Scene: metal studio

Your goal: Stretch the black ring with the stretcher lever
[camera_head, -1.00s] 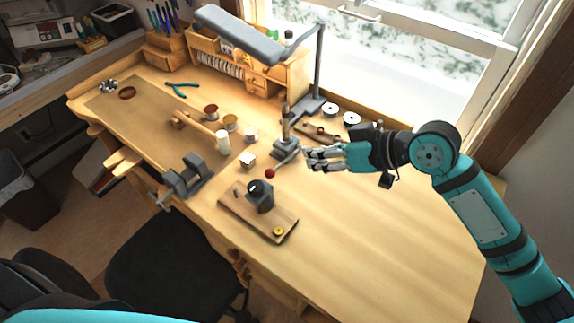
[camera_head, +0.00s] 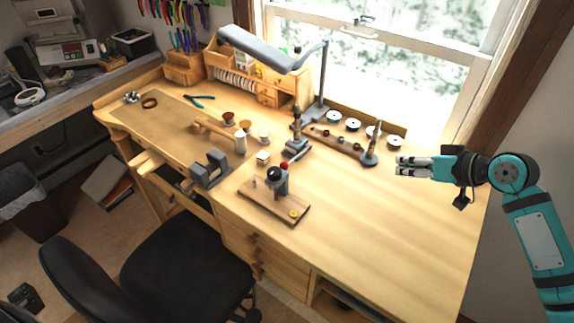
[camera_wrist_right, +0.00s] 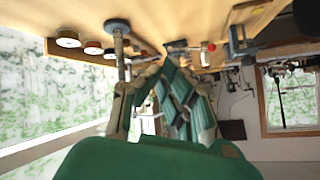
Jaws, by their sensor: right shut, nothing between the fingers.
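I cannot make out the black ring for certain; small dark rings (camera_head: 326,133) sit on a narrow wooden strip behind the stretcher. My right gripper (camera_head: 402,166) is shut and empty over the right side of the bench, well apart from the lever. My left gripper is not in view.
A grey upright cone (camera_head: 371,146) stands between the stretcher and my right gripper. White-topped reels (camera_head: 352,125) line the window side. A wooden board (camera_head: 290,212) with a black-knobbed tool is in front. The bench's right front is clear.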

